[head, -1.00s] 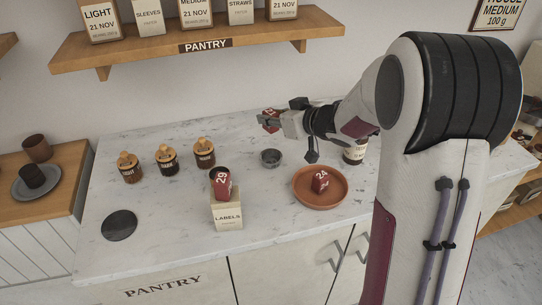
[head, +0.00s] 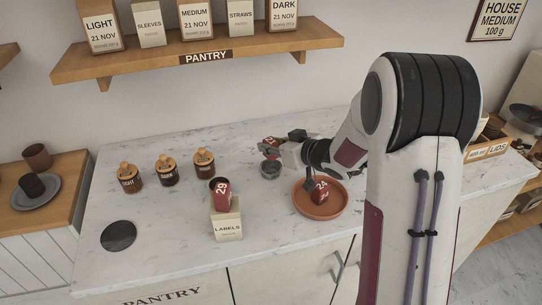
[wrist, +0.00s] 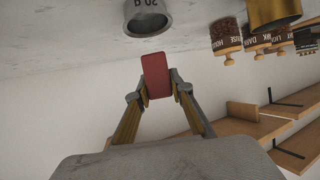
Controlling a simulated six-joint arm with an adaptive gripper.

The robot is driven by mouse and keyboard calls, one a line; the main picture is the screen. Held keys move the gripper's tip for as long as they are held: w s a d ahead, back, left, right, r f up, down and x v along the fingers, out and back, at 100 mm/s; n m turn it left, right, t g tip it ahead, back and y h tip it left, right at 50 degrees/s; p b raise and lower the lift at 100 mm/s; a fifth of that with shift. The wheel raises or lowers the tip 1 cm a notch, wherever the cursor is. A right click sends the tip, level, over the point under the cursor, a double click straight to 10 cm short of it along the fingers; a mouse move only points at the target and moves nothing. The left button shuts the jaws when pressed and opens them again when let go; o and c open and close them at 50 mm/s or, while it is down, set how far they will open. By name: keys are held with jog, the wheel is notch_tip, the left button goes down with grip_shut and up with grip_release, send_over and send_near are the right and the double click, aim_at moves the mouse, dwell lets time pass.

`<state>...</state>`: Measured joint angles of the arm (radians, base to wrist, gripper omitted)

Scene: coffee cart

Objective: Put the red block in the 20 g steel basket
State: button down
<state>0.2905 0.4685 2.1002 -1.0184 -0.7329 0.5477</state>
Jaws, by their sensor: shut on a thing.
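My gripper (head: 268,148) is shut on a red block (wrist: 157,75), held between its two fingertips above the counter. The held block also shows in the head view (head: 271,141). The small steel basket (head: 270,170) stands on the counter just below the gripper. In the wrist view the basket (wrist: 150,18) is partly cut off at the top edge, with "20" on its side. The block is apart from the basket in that view.
Several lidded jars (head: 167,172) stand left. The counter between jars and basket is mostly clear.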

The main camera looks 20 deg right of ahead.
aim_at(275, 157)
jog(key=shift+f, duration=0.15)
jog(key=shift+f, duration=1.85)
jog(key=shift+f, duration=0.6)
jog(key=c, duration=1.8)
grip_release()
jog(key=shift+r, duration=0.2)
jog(key=shift+r, duration=0.45)
jog(key=shift+v, duration=6)
